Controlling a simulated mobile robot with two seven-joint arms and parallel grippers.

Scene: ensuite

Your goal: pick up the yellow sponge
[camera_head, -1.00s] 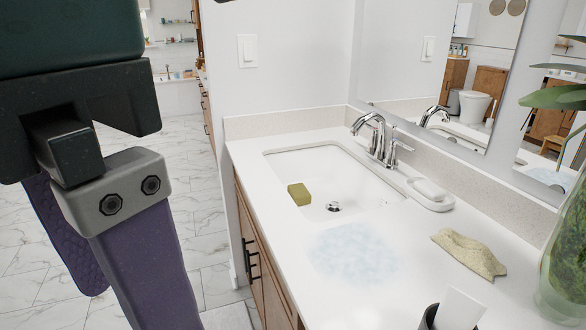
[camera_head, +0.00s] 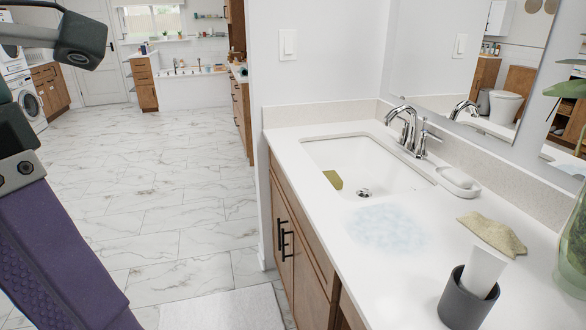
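The yellow sponge (camera_head: 333,180) is a small olive-yellow block inside the white sink basin (camera_head: 390,179), near its left wall and left of the drain. The basin's near left rim seems to cover part of it. My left gripper (camera_head: 60,265) is only partly in view at the lower left edge, close to the camera. A purple finger part shows, well apart from the sponge. Its fingertips are outside the picture, so its opening cannot be told. My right gripper is not in view.
The white counter (camera_head: 360,280) carries a tan cloth (camera_head: 492,234), a dark cup (camera_head: 466,303), a soap dish (camera_head: 458,183) and a pale bluish patch (camera_head: 388,229). The chrome faucet (camera_head: 409,128) stands behind the basin. A plant vase (camera_head: 573,240) is at the right. The marble floor (camera_head: 170,200) is open.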

